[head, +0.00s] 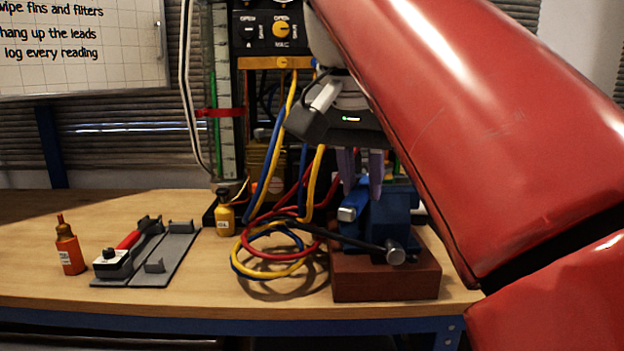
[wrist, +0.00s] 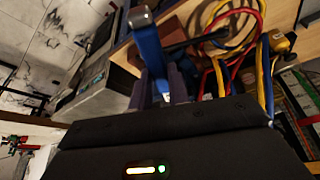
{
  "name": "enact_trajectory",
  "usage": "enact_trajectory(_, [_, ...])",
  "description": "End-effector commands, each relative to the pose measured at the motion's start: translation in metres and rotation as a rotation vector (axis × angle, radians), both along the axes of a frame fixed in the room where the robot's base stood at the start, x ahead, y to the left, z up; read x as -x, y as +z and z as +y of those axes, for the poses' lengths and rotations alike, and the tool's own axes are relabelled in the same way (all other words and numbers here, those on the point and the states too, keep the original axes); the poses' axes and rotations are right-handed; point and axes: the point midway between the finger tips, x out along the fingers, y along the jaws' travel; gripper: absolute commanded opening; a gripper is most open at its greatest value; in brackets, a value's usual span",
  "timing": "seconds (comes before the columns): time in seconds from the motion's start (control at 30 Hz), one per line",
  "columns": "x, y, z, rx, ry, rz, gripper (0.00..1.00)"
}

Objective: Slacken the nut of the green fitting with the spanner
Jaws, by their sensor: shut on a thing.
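My gripper (head: 361,190) points down over the blue vise (head: 390,218). Its fingers are shut on a blue bar with a bare metal end (head: 347,214), which looks like the spanner. In the wrist view the blue bar (wrist: 149,48) runs away from between the fingers (wrist: 160,92). The spanner's working end is hidden, so I cannot tell whether it is on a nut. The green fitting does not show clearly; only a sliver of green appears behind the fingers in the head view.
The vise stands on a brown block (head: 385,285); its bar ends in a round knob (head: 395,253). Red, blue and yellow hoses (head: 270,262) loop beside it. To the left are a grey rack (head: 165,262) with a red-handled tool (head: 130,239), an orange bottle (head: 69,250) and a yellow bottle (head: 225,217).

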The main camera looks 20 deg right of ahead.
Motion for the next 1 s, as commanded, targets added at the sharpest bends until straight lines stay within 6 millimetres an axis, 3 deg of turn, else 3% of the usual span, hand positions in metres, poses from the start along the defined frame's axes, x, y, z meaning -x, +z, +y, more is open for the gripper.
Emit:
enact_trajectory(0.53, [-0.001, 0.033, 0.0, -0.001, 0.001, -0.002, 0.0])
enact_trajectory(1.0, [-0.002, 0.036, 0.0, -0.001, 0.0, -0.001, 0.0])
